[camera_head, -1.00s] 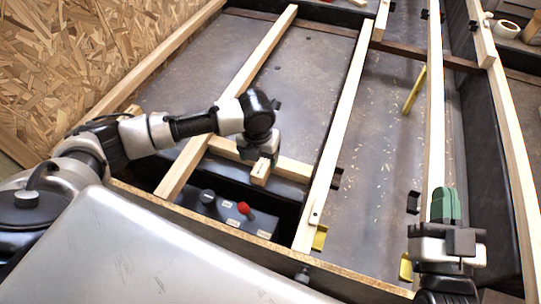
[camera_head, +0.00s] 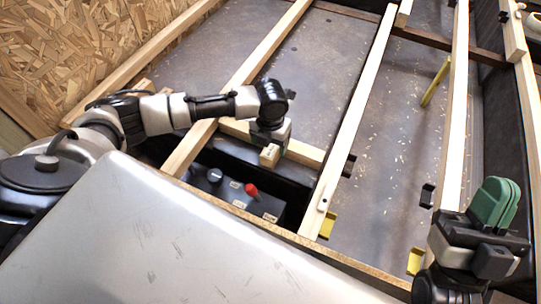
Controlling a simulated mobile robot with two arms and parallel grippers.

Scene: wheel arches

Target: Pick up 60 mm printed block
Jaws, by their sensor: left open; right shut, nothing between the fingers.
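A small pale wood-coloured block (camera_head: 269,156), which looks like the printed block, sits against the near side of the short cross timber, left of centre. My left gripper (camera_head: 271,142) points down right over it and is open. It covers the block's upper part, so I cannot tell whether the fingers are around the block or only above it. My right gripper (camera_head: 496,203), with green fingers, is shut and empty at the lower right, far from the block.
A dark control box (camera_head: 235,195) with a red knob (camera_head: 251,190) lies just in front of the block. Long timber rails (camera_head: 355,110) and the short cross timber (camera_head: 303,152) bound the space. Yellow brackets (camera_head: 328,225) stand along the rails. The grey floor panel between the rails is mostly clear.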

